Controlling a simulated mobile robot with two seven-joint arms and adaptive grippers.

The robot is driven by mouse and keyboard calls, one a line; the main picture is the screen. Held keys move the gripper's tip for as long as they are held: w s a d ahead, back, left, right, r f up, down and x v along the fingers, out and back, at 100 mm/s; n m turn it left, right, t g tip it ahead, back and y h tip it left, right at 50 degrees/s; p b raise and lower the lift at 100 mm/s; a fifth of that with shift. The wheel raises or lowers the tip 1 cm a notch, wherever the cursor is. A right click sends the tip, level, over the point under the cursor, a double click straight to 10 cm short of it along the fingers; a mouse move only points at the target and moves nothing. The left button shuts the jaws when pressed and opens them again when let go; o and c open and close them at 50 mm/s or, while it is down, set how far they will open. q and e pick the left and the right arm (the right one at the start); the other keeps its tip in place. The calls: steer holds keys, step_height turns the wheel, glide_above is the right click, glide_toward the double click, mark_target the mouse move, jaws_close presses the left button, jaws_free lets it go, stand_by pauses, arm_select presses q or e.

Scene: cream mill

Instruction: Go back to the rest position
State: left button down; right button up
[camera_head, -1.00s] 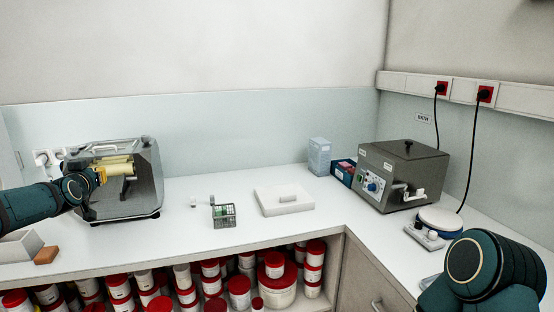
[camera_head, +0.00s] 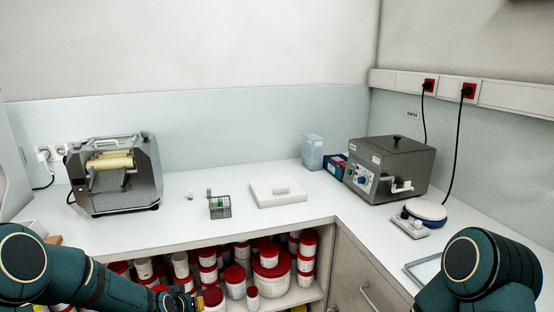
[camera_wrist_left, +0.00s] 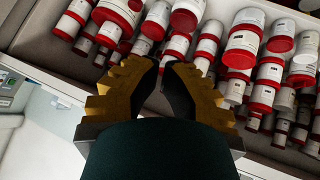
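My left arm now lies low across the bottom left of the head view, in front of the counter. Its left gripper (camera_head: 196,300) is at the bottom edge, in front of the shelf of red-lidded jars. In the left wrist view the two yellow-and-black fingers (camera_wrist_left: 163,68) stand slightly apart with nothing between them. Jars show beyond the fingertips. My right arm shows as a teal link at the bottom right of the head view; its gripper is out of view.
A roller mill (camera_head: 115,175) stands on the counter at left. A small vial rack (camera_head: 220,207), a white slab (camera_head: 278,193) and a grey water bath (camera_head: 390,168) stand further right. Red-lidded jars (camera_head: 235,280) fill the shelf below. The counter's front edge (camera_head: 190,246) is near my left arm.

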arm_select(q)
steer(key=s+d+f+g, duration=0.2)
steer(key=s+d+f, duration=0.1)
steer(key=s, duration=0.6)
steer(key=s+d+f+g+h, duration=0.1)
steer(key=s+d+f+g, duration=0.1)
steer(key=s+d+f, duration=0.2)
steer(key=s+d+f+g, duration=0.2)
steer(key=s+d+f, duration=0.2)
steer(key=s, duration=0.9)
steer(key=shift+s+d+f+m+g+h, duration=0.15)
steer(key=shift+s+d+m+g+h, duration=0.2)
steer(key=shift+d, duration=0.9)
